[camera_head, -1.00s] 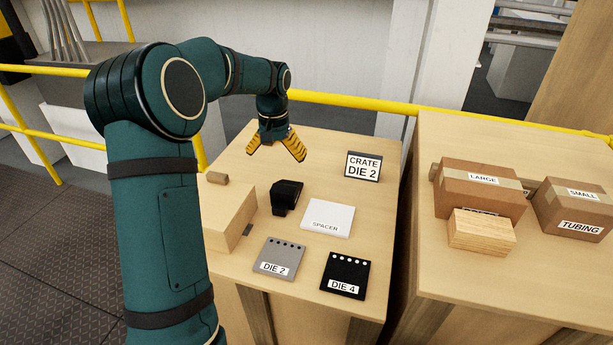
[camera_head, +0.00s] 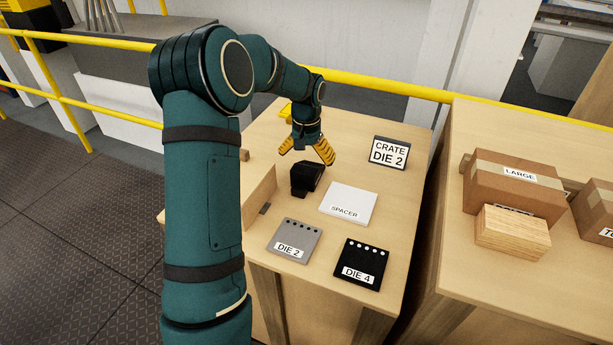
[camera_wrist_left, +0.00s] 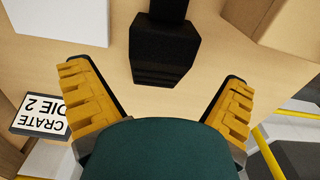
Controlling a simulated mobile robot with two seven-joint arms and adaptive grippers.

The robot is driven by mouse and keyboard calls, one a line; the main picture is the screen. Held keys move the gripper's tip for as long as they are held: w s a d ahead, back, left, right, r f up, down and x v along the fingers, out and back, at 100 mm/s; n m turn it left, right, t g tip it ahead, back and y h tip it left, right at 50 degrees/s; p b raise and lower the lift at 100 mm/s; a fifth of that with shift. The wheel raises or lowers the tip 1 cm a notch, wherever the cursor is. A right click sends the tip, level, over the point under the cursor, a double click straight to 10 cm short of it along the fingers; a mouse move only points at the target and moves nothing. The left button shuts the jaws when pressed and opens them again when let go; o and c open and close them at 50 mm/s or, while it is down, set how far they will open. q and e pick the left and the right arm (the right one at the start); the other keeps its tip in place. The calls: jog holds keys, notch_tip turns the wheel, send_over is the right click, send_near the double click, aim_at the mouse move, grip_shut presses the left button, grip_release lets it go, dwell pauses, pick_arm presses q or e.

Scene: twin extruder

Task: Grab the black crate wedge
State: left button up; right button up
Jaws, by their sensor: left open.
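The black crate wedge (camera_head: 306,180) lies on the wooden table, behind the grey DIE 2 plate and left of the white spacer. In the left wrist view the black wedge (camera_wrist_left: 162,50) lies ahead of the fingers, between their lines and apart from them. My left gripper (camera_head: 307,152) is open and empty, above the table just behind the wedge. In the left wrist view its yellow fingers (camera_wrist_left: 158,100) are spread wide on either side. My right gripper is not in view.
The white spacer (camera_head: 348,203), grey DIE 2 plate (camera_head: 294,238) and black DIE 4 plate (camera_head: 361,266) lie near the wedge. A CRATE DIE 2 sign (camera_head: 390,153) stands behind. A wooden block (camera_head: 259,197) is at left, partly behind my arm. Boxes (camera_head: 515,185) stand on the right table.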

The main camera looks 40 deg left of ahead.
aim_at(307, 165)
pick_arm(q)
jog(key=f, duration=0.3)
jog(key=f+b, duration=0.1)
jog(key=shift+w+a+f, duration=0.15)
jog(key=shift+w+f, duration=0.1)
jog(key=shift+f, duration=0.15)
jog(key=shift+c, duration=0.3)
jog(key=shift+r, duration=0.1)
jog(key=c, duration=1.2)
